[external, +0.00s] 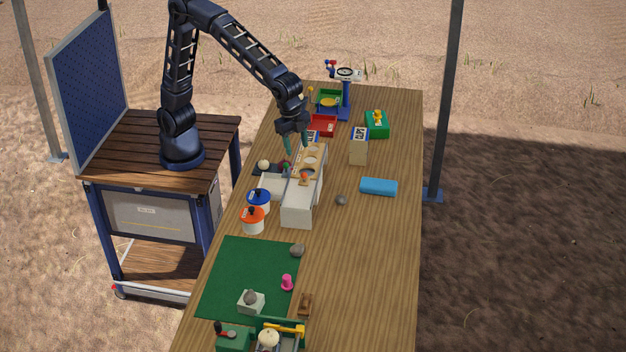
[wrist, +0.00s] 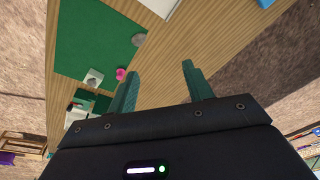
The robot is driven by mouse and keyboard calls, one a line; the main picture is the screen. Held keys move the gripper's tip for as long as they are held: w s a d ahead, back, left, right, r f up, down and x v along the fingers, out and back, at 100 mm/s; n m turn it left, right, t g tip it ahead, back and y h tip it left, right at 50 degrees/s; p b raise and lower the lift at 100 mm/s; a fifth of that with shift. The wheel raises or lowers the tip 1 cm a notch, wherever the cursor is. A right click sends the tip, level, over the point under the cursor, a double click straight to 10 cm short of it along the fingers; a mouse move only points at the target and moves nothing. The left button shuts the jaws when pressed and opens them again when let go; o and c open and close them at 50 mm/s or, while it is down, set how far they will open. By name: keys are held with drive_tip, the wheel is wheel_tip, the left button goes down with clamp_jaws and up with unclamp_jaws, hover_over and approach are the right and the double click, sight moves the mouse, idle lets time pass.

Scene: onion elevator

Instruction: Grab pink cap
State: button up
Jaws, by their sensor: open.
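The pink cap (external: 287,282) stands on the right part of the green mat (external: 235,268) near the front of the table. It also shows in the wrist view (wrist: 121,74), just left of my left finger and beyond it. My gripper (external: 294,148) is open and empty. It hangs over the far half of the table, above the white stepped block, well away from the cap. In the wrist view both teal fingers (wrist: 158,82) are spread with bare table between them.
A grey stone (external: 297,250) lies at the mat's right edge, and another sits on a small grey block (external: 251,302). A brown wooden piece (external: 305,303) lies right of the cap. Orange-lidded (external: 253,220) and blue-lidded jars stand beyond the mat. The table's right side is mostly clear.

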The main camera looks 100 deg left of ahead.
drive_tip(key=w+d+f+m+g, duration=0.1)
drive_tip(key=w+d+f, duration=0.1)
drive_tip(key=d+f, duration=0.45)
drive_tip(key=w+d+f+m, duration=0.1)
drive_tip(key=d+f, duration=0.2)
drive_tip(key=d, duration=0.6)
drive_tip(key=m, duration=0.3)
hover_over(287, 277)
wheel_tip(287, 277, down, 13)
drive_tip(key=shift+g+y, duration=0.3)
drive_tip(key=shift+g, duration=0.1)
wheel_tip(287, 277, down, 11)
drive_tip(key=shift+r, duration=0.2)
drive_tip(key=shift+c, duration=0.4)
drive_tip(key=c, duration=1)
